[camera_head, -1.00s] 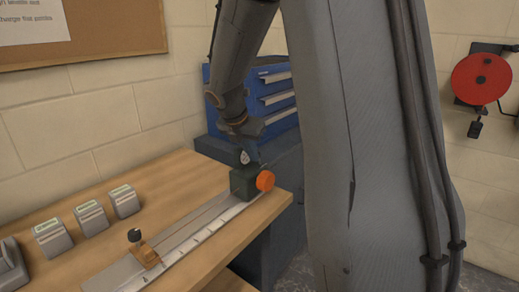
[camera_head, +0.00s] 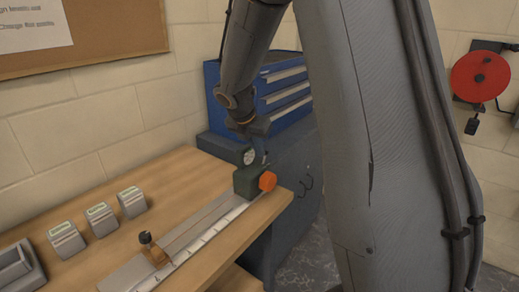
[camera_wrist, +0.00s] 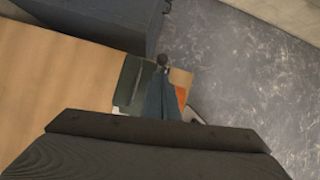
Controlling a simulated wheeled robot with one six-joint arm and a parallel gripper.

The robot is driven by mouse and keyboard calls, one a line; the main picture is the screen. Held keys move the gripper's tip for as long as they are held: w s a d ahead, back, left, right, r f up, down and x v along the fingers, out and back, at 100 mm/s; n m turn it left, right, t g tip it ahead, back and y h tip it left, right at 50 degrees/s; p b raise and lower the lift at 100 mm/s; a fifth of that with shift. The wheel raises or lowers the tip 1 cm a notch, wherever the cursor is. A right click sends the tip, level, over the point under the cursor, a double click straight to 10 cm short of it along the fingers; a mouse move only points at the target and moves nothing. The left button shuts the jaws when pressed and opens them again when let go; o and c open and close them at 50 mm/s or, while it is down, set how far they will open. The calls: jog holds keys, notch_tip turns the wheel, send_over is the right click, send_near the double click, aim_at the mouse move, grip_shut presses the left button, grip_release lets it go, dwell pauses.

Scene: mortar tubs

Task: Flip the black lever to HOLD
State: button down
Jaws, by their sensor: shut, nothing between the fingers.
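A dark green block (camera_head: 247,182) with a small round white dial (camera_head: 250,157) on top and an orange knob (camera_head: 267,181) on its side sits at the end of a ruled metal rail (camera_head: 195,232). The block also shows in the wrist view (camera_wrist: 128,85). There, a small black round knob (camera_wrist: 162,60), which looks like the lever's end, shows just beyond my fingertips. My gripper (camera_wrist: 161,78) is shut and empty, pointing down at the block's edge; it also shows in the head view (camera_head: 265,158). I cannot tell whether it touches the lever. No HOLD marking is readable.
A brown slider with a black knob (camera_head: 150,248) is on the rail. Several grey labelled boxes (camera_head: 101,219) stand on the wooden bench (camera_head: 185,175). A blue drawer cabinet (camera_head: 284,98) stands behind. A red disc (camera_head: 480,76) hangs on the right wall.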

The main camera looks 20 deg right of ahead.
jog(key=shift+r+p, duration=0.65)
jog(key=shift+p, duration=0.05)
jog(key=shift+s+a+r+p, duration=0.2)
jog(key=shift+a+r+p, duration=0.05)
jog(key=shift+a+p, duration=0.05)
notch_tip(320, 180, up, 11)
jog(key=shift+s+d, duration=0.15)
jog(key=shift+s, duration=0.3)
jog(key=s+a+f+m+y+b, duration=0.1)
jog(key=s+a+f+m, duration=0.3)
jog(key=s+f+m, duration=0.2)
jog(key=s+a+f+m+g+y+b, duration=0.1)
jog(key=s+a+f+m+y, duration=0.1)
jog(key=s+f+m, duration=0.4)
jog(key=s+a+f+m+y+b, duration=0.1)
jog(key=s+a+f+m, duration=0.4)
jog(key=s+m, duration=0.6)
notch_tip(320, 180, down, 2)
jog(key=m+b, duration=0.1)
jog(key=m, duration=0.1)
jog(key=shift+s+a+m+g+y, duration=0.2)
jog(key=shift+a+m+g+y, duration=0.1)
jog(key=shift+a, duration=0.05)
